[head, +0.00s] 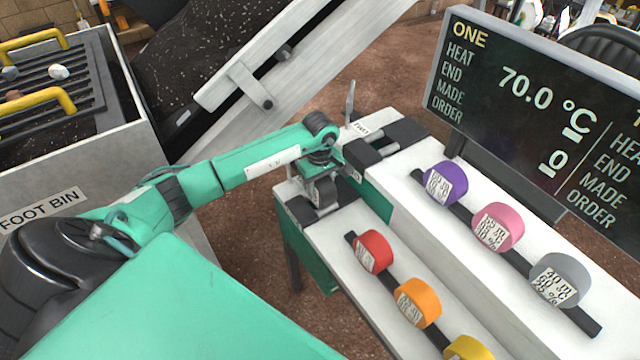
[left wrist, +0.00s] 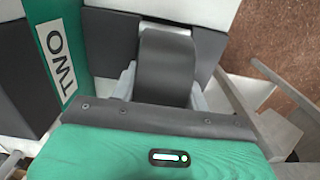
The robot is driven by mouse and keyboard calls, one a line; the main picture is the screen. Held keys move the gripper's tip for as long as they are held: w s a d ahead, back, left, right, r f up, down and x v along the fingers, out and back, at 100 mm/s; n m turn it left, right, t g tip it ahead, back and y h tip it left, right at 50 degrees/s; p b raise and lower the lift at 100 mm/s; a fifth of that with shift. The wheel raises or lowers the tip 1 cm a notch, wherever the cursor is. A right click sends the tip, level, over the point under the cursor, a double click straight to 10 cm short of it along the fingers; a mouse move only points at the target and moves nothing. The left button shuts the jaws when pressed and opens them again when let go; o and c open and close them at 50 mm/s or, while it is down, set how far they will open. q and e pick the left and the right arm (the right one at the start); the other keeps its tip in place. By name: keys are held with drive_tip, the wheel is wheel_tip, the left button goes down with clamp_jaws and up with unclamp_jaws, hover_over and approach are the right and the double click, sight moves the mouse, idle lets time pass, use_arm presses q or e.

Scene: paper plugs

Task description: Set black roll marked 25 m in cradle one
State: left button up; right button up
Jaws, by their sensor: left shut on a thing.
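In the left wrist view the roll (left wrist: 165,68) sits between the fingers, with a dark grey block on each side. These blocks form the near cradle (head: 301,211); its label is not readable. The roll is in or just above its gap; I cannot tell whether it rests there. The roll's marking is hidden. A second cradle (head: 398,133) stands behind, near a TWO label (head: 362,128). My right gripper is not in view.
Red (head: 372,251), orange (head: 417,302) and yellow (head: 468,349) rolls sit on the lower step. Purple (head: 445,184), pink (head: 497,227) and grey (head: 560,280) rolls sit on the upper step. A display (head: 540,110) reads 70.0 °C. A foot bin (head: 60,215) stands left.

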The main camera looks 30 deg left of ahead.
sight(320, 184)
use_arm(q)
drive_tip(key=shift+f, duration=0.15)
drive_tip(key=o, duration=1)
drive_tip(key=shift+o, duration=0.2)
drive_tip(key=shift+r, duration=0.2)
wheel_tip(320, 184, up, 4)
drive_tip(key=shift+w+f+b, duration=0.1)
drive_tip(key=shift+f+b, duration=0.05)
drive_tip(key=shift+b, duration=0.3)
wheel_tip(320, 184, up, 8)
drive_tip(key=b, duration=0.1)
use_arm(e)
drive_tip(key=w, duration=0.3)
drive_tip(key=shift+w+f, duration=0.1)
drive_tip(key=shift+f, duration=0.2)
